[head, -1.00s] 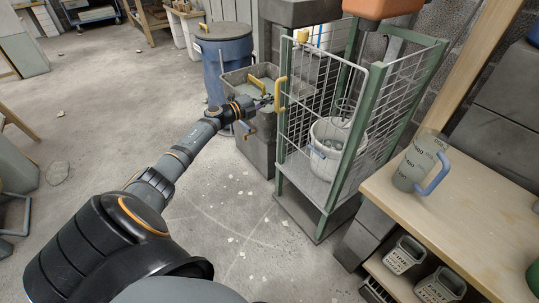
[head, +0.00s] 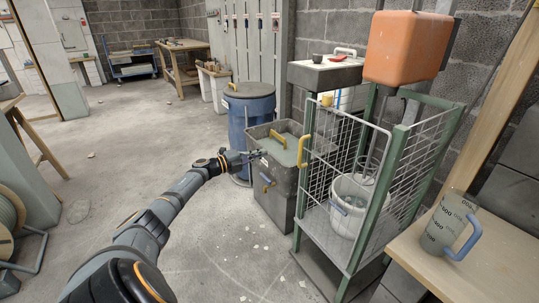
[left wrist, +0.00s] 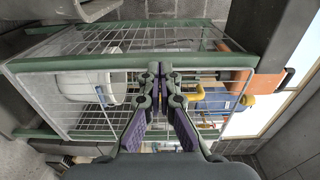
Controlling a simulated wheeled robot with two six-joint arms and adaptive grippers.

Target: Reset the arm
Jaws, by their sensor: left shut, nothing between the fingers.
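My left arm reaches in from the lower left in the head view. Its gripper (head: 258,155) is shut and empty, at the end of the straight arm. It also shows shut in the left wrist view (left wrist: 160,78), with its purple-lined fingers together. In the head view it appears just left of the yellow handle (head: 303,151) on the green-framed wire cage (head: 381,205), beside the grey bin. I cannot tell its exact gap from the handle. The cage shows behind the fingers in the left wrist view (left wrist: 100,134). My right gripper is not in view.
A white bucket (head: 348,207) stands inside the cage. A grey bin (head: 283,188) and blue drum (head: 250,120) stand left of it. A wooden bench (head: 470,262) with a measuring jug (head: 447,226) is at right. Open floor (head: 130,165) lies left.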

